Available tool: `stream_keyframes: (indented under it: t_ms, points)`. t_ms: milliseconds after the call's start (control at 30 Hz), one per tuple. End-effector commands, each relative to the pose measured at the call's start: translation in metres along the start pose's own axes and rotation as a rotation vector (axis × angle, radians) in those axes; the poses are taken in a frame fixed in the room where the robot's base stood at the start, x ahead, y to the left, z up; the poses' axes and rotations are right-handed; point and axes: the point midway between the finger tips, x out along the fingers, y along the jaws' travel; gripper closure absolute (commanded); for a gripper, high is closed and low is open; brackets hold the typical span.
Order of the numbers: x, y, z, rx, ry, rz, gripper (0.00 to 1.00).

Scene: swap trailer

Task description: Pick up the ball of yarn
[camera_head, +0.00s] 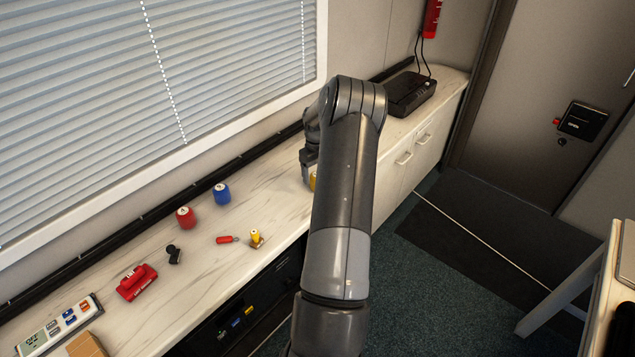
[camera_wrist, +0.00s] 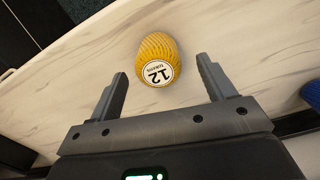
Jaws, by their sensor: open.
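The ball of yarn (camera_wrist: 158,52) is yellow with a white label reading 12, and lies on the counter in the wrist view. My gripper (camera_wrist: 163,83) is open, with one finger to each side and the yarn ahead of and between the fingertips, apart from both. In the head view my arm hides most of the gripper, and only a sliver of the yellow yarn (camera_head: 313,182) shows beside the arm.
A blue yarn ball (camera_head: 221,194) and a red one (camera_head: 185,218) stand on the counter (camera_head: 207,262) to the left. A red screwdriver-like tool (camera_head: 226,240), a red item (camera_head: 137,283) and a small yellow object (camera_head: 256,238) lie nearby. A black box (camera_head: 409,94) sits at the far end.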

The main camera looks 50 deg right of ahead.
Motion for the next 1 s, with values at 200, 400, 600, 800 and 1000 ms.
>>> stream_keyframes:
  t_ms: [200, 400, 600, 800, 1000]
  points:
    - [0.022, 0.001, 0.001, 0.000, -0.001, -0.002, 0.24]
    - [0.050, 0.002, 0.001, 0.000, 0.002, -0.002, 0.24]
    - [0.051, 0.002, 0.001, 0.000, 0.004, 0.000, 0.24]
    - [0.051, 0.002, 0.001, 0.000, 0.003, 0.000, 0.38]
    - [0.051, 0.002, 0.001, 0.000, 0.003, 0.000, 0.54]
